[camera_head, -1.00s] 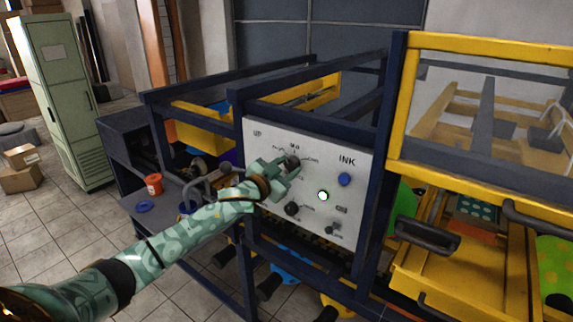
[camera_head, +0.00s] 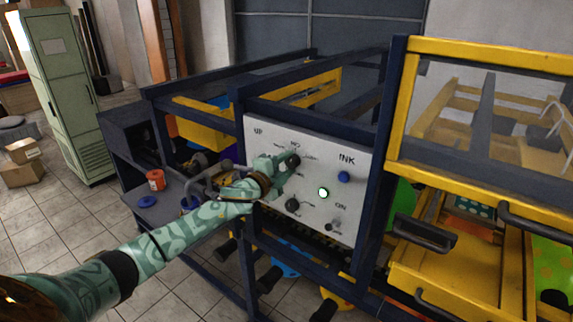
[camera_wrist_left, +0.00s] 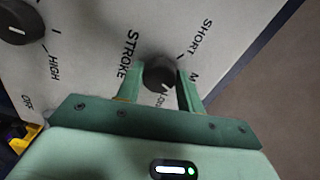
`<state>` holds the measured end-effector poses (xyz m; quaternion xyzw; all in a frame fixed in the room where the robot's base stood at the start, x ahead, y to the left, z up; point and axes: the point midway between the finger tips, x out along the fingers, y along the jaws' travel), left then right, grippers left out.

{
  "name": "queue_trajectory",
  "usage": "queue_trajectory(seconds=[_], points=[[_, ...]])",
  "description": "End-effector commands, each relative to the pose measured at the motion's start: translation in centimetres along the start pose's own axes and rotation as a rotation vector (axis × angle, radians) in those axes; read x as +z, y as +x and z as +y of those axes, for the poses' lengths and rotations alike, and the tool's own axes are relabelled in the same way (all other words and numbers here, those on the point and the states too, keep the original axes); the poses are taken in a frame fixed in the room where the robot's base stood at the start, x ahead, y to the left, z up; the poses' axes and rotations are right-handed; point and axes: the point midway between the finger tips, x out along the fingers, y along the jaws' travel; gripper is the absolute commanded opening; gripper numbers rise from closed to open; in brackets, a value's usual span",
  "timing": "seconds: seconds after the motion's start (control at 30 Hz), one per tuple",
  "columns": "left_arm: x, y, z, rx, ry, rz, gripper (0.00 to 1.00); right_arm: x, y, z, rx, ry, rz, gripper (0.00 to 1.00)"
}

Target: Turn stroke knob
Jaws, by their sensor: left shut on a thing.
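The control panel (camera_head: 338,218) is a light plate with knobs, a blue button and a lit green-white button. The stroke knob (camera_wrist_left: 159,73) is a black round knob in the left wrist view, by the labels STROKE, SHORT and LONG. In the head view a dark knob (camera_head: 293,160) shows at the tip of my left gripper (camera_head: 285,166), at the panel's upper part. In the left wrist view my left gripper (camera_wrist_left: 159,90) has its green fingers on both sides of the stroke knob, shut on it. My right gripper is not in view.
Another black knob (camera_wrist_left: 18,22) sits beside the label HIGH. A lower knob (camera_head: 292,204) is on the panel. Dark blue frame bars surround the panel. A yellow guard (camera_head: 400,140) with a handle stands at the right. An orange can (camera_head: 156,180) stands on the left shelf.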

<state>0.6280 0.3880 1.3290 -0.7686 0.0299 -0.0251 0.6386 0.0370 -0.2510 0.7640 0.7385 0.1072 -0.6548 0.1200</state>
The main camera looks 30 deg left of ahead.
Motion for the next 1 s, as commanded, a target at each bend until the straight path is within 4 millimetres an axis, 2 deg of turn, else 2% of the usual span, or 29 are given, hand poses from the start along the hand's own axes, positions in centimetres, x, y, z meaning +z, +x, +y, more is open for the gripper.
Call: queue_trajectory(seconds=[0.5,0.73,1.0], points=[[-0.08,-0.01,-0.01,0.002,0.452,0.001,0.15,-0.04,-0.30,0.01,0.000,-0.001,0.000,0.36],[-0.09,-0.01,0.00,0.002,0.578,0.002,0.15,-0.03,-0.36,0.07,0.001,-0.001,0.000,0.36],[-0.11,-0.03,0.06,0.003,0.647,0.002,0.15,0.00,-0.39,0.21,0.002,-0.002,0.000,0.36]])
